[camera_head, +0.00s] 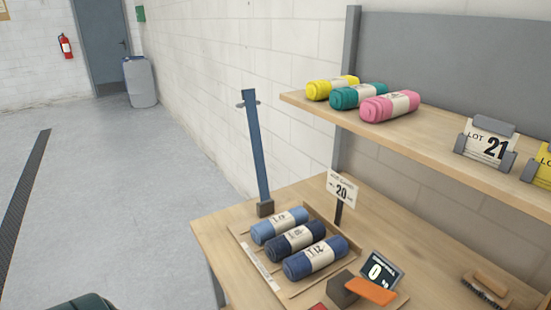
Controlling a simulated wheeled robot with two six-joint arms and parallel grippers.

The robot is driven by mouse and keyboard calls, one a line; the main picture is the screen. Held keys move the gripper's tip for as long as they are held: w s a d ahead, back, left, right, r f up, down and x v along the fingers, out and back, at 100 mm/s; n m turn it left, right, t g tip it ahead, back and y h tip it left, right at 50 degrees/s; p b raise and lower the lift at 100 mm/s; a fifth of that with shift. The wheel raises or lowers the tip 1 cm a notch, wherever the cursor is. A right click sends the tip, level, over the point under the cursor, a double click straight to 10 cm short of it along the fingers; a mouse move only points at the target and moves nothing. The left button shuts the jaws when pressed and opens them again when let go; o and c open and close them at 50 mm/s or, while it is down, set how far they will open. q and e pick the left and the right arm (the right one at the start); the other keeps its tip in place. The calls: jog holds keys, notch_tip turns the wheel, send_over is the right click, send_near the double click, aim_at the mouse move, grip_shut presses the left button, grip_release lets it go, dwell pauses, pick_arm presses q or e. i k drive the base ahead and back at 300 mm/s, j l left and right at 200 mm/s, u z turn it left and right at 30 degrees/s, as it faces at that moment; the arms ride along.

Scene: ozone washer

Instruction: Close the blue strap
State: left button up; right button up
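A blue strap (257,145) stands up from a dark block (265,208) at the table's back left corner. It leans slightly to the left at the top, where small metal-looking pieces stick out to both sides. Its upper end is free and rests on nothing. Neither of my grippers shows in the head view.
A wooden tray (250,262) holds three rolled blue towels beside the strap's foot. A "20" sign (341,190) stands behind it. A small "0" display (380,270) and a brush (485,290) lie right. A shelf (430,130) with rolled towels overhangs the table (212,235).

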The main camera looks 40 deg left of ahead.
aim_at(250, 103)
jog(key=j+z, duration=0.4)
jog(key=j, duration=0.2)
jog(key=j+z, duration=0.4)
jog(key=j, duration=0.2)
jog(key=k+l, duration=0.05)
